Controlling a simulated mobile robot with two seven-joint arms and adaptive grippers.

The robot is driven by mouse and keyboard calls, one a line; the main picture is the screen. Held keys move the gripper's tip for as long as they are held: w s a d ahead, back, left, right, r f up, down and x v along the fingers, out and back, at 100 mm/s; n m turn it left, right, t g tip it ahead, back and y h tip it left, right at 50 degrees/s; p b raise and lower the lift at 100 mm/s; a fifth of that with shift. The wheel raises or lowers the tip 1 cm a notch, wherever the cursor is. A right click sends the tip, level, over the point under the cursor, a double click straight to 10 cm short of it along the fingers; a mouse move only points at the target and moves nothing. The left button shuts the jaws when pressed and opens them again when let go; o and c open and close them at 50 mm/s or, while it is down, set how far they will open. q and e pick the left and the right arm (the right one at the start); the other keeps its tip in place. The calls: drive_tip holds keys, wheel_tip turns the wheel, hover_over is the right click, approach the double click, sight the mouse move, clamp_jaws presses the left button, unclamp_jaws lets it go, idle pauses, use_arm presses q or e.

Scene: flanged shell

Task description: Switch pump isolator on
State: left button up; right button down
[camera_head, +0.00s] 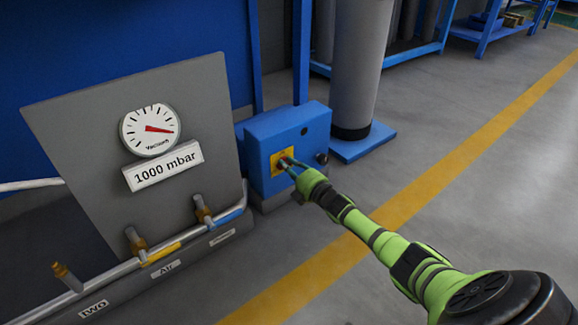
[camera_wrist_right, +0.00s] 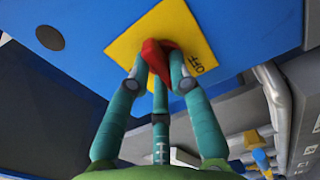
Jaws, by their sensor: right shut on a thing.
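The pump isolator is a red rotary knob (camera_wrist_right: 156,62) on a yellow plate (camera_wrist_right: 188,25) on the front of a blue box (camera_head: 257,148). In the right wrist view, my right gripper (camera_wrist_right: 160,75) has its teal fingers closed around the red knob, and lettering shows on the plate to the right of it. In the head view my green right arm reaches in from the lower right, and the right gripper (camera_head: 287,164) covers most of the knob. The knob's exact setting is hard to read. My left gripper is not in view.
A grey panel (camera_head: 85,120) left of the box carries a vacuum gauge (camera_head: 149,130) and a "1000 mbar" sign (camera_head: 163,166). Pipes with brass valves (camera_head: 203,209) run below it. A grey cylinder (camera_head: 358,65) stands behind the box. The floor (camera_head: 460,190) at right is clear.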

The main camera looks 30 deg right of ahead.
drive_tip(key=m, duration=0.8)
drive_tip(key=m+p, duration=0.1)
drive_tip(key=m, duration=0.8)
drive_tip(key=shift+d+f, duration=0.2)
idle(0.3)
drive_tip(key=c, duration=1.1)
unclamp_jaws()
